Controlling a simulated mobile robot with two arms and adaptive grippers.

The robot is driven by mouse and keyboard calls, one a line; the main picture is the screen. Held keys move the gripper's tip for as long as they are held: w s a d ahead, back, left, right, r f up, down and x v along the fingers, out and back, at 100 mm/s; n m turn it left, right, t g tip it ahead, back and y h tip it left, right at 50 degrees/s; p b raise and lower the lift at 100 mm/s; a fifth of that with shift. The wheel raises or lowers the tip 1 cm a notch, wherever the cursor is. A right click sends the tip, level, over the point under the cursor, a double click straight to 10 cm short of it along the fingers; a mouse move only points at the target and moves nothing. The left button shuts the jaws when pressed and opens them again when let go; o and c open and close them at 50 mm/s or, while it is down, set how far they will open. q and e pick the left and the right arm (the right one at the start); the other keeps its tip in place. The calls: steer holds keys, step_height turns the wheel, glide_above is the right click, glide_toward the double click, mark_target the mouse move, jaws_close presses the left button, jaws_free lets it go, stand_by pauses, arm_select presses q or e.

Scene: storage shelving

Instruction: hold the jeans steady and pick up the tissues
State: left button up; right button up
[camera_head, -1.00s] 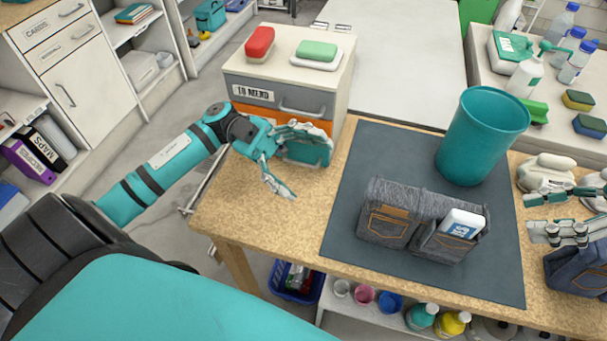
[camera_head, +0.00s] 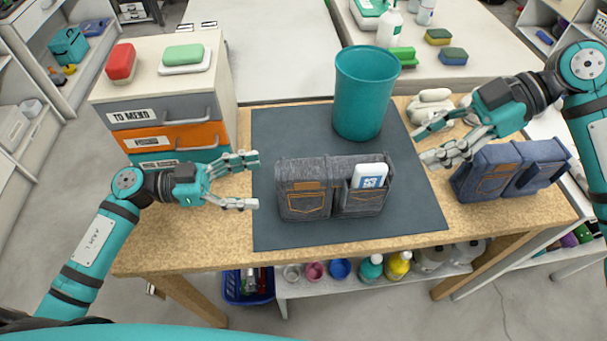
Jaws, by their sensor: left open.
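Folded grey jeans (camera_head: 304,204) lie on the dark mat (camera_head: 283,132), with pockets facing me. A white tissue pack with a blue label (camera_head: 370,175) sticks up out of the right-hand pocket. My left gripper (camera_head: 254,181) is open and empty, just left of the grey jeans, with its fingers pointing at them and a small gap between. My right gripper (camera_head: 424,145) is open and empty, to the right of the grey jeans near the mat's right edge. Folded blue jeans (camera_head: 497,172) lie on the table beyond the mat, beside and partly below the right gripper.
A teal bin (camera_head: 363,95) stands on the mat behind the grey jeans. A drawer unit (camera_head: 165,108) with red and green items on top stands at the back left. White objects (camera_head: 432,103) lie behind the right gripper. The mat's front strip is clear.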

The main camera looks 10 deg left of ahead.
mark_target(306, 178)
arm_select(q)
steer(key=x, duration=1)
steer(key=shift+w+d, duration=0.1)
steer(key=shift+d, duration=0.25)
jaws_close()
